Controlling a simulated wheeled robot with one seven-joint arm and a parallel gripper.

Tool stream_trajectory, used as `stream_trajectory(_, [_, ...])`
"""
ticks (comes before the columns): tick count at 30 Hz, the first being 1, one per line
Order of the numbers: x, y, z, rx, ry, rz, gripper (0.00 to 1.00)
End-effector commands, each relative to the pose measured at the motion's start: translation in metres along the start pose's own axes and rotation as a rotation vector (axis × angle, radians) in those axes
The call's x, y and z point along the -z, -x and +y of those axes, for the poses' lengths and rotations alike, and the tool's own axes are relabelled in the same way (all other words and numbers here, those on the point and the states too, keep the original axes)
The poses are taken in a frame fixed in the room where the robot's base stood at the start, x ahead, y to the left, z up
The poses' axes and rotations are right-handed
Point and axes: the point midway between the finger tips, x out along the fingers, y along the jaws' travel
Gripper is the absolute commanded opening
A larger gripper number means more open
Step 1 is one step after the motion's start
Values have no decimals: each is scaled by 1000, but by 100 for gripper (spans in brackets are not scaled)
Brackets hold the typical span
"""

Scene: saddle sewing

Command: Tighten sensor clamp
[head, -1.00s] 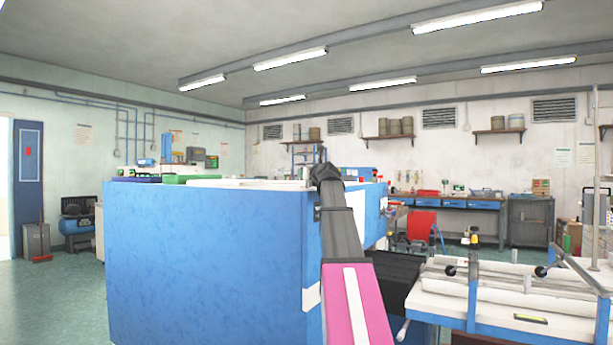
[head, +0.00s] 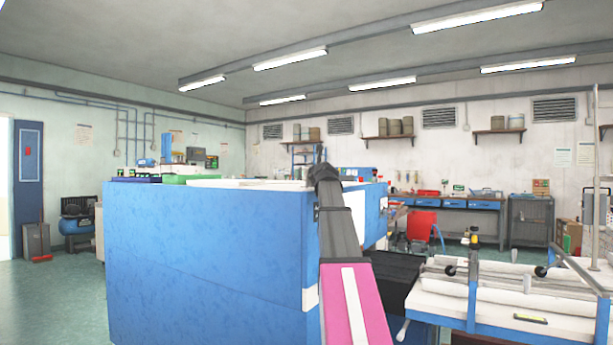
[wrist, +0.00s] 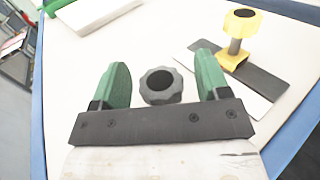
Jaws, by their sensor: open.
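In the wrist view my gripper (wrist: 161,72) is open, its two green fingers pointing away from the camera. A dark grey lobed knob (wrist: 160,86) with a hollow centre shows between the fingers, with a gap on each side. I cannot tell how far below the fingertips it sits. To the right, a yellow clamp (wrist: 234,60) with a yellow-topped upright knob (wrist: 243,22) sits on a dark flat bar (wrist: 258,81). I cannot tell which of these is the sensor clamp. In the head view my gripper is hidden; my pink and grey arm reaches over the blue machine.
The large blue machine body (head: 205,260) fills the middle of the head view. A white block (wrist: 95,14) lies at the upper left of the wrist view. A white-topped roller table (head: 500,305) stands at right.

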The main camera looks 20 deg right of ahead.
Motion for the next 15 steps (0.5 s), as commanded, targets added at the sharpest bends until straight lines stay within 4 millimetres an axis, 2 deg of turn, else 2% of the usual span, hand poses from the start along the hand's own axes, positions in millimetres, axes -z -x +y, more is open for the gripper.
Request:
stream_trajectory(8, [0, 15, 0, 1, 1, -1, 69])
stream_trajectory(15, [2, 55, 1, 1, 1, -1, 69])
